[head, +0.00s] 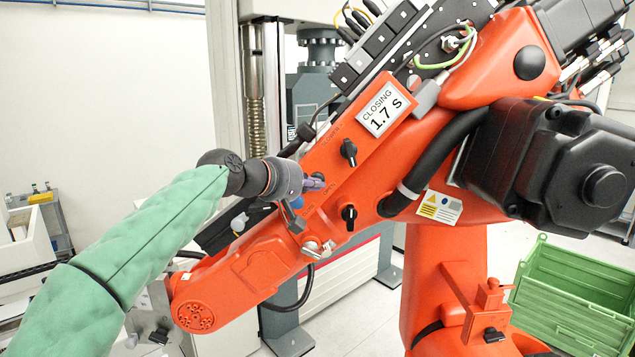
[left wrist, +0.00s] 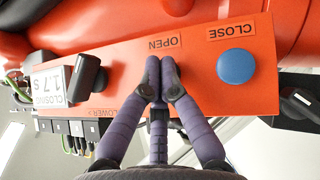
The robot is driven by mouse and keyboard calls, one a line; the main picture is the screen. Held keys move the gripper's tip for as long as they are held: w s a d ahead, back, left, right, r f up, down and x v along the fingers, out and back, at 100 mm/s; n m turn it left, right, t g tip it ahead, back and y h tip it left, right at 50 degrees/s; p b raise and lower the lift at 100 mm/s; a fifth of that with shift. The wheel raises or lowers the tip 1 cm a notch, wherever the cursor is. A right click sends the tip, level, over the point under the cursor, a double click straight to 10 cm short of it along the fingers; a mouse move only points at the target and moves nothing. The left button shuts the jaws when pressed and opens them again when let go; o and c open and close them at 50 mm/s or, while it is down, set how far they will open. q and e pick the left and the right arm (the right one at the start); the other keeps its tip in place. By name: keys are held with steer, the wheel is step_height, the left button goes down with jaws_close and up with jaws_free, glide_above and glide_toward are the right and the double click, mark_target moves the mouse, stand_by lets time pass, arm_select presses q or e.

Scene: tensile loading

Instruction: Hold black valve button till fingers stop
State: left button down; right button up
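My left gripper (head: 314,184) reaches the orange arm's panel with its purple fingers together; it also shows in the left wrist view (left wrist: 160,72). Nothing shows between the fingertips. They point at the panel beside the OPEN label. A display (head: 384,104) reads CLOSING 1.7 S. My right gripper is not in view.
A large black motor (head: 560,165) juts out at the right. A green crate (head: 575,300) stands on the floor at the right.

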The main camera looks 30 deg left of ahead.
arm_select(q)
steer(key=shift+s, duration=0.15)
stand_by(0.5)
steer(key=shift+s+d, duration=0.4)
steer(key=shift+s, duration=0.25)
steer(key=s, duration=0.1)
steer(key=s+d, duration=0.1)
steer(key=s, duration=0.1)
steer(key=s+d+b, duration=0.1)
steer(key=shift+s+d, duration=0.2)
steer(key=shift+s, duration=0.05)
stand_by(0.5)
